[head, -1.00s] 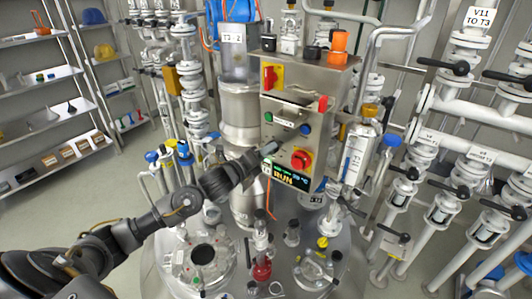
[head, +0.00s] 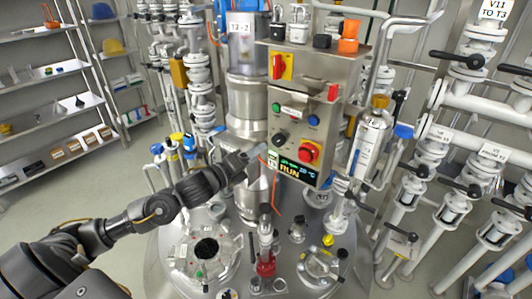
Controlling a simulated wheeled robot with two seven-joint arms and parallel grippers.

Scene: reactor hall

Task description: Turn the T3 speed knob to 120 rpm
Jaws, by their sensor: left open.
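A steel control box (head: 318,72) stands above the reactor lid. Its front carries a black knob (head: 281,139), which appears to be the speed knob; its pointer and scale are too small to read. A lit display (head: 290,169) below it shows "RUN"; its smaller digits cannot be read. My left gripper (head: 257,152) is open just left of the black knob, at the box's left edge, and appears apart from the knob. My right gripper is not in view.
A red emergency button (head: 309,152) sits right of the knob. Green (head: 276,107) and blue (head: 313,120) buttons are above it, with a red-yellow switch (head: 282,66) higher up. Fittings crowd the reactor lid (head: 225,277) below. Valve piping stands at right.

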